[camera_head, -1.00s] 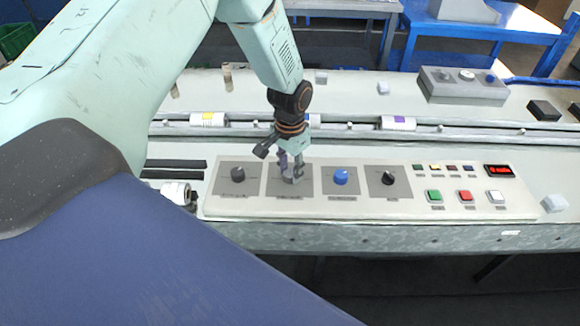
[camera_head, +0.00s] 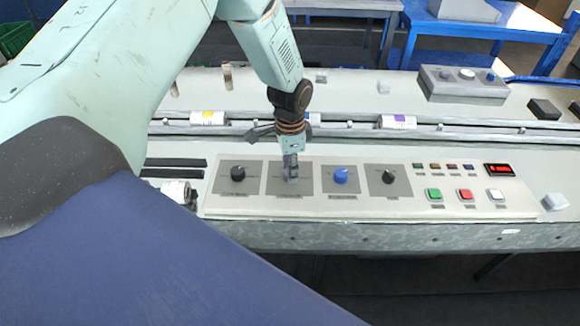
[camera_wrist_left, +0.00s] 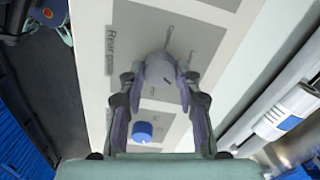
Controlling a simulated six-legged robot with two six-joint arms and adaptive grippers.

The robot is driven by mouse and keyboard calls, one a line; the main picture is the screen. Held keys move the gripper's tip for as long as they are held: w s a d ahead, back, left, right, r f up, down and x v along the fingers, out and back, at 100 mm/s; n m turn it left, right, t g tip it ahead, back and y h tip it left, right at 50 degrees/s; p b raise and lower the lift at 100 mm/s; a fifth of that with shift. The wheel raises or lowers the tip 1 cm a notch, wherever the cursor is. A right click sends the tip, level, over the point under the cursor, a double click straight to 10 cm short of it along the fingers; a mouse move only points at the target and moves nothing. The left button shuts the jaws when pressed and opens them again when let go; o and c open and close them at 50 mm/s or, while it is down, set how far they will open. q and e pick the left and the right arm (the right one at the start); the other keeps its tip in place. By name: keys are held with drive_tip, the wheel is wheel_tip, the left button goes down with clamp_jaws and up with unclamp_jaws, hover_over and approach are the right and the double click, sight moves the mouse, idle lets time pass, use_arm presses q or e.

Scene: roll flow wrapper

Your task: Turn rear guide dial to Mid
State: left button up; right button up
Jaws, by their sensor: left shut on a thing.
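The rear guide dial (camera_head: 292,181) is a grey knob on the second dark grey square from the left of the sloped control panel. My left gripper (camera_head: 290,172) comes down over it from above, shut on it, and hides much of it. In the left wrist view the dial (camera_wrist_left: 160,66) sits between the two fingers (camera_wrist_left: 163,76), on a plate with a partly readable label beginning "Rear". A thin dark line runs from the dial area on the plate. I cannot read the dial's setting. My right gripper is not in view.
A black dial (camera_head: 238,173) is to the left, a blue dial (camera_head: 341,175) and another black dial (camera_head: 388,177) to the right. Coloured push buttons (camera_head: 466,195) and a red display (camera_head: 499,170) are farther right. Rollers (camera_head: 398,122) run behind the panel.

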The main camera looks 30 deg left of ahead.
use_arm(q)
drive_tip(key=shift+s+f, duration=0.25)
drive_tip(key=shift+s, duration=0.05)
drive_tip(key=o, duration=0.9)
drive_tip(key=shift+o, duration=1.3)
drive_tip(key=shift+w+r, duration=0.1)
drive_tip(key=shift+w, duration=0.15)
wheel_tip(320, 180, up, 12)
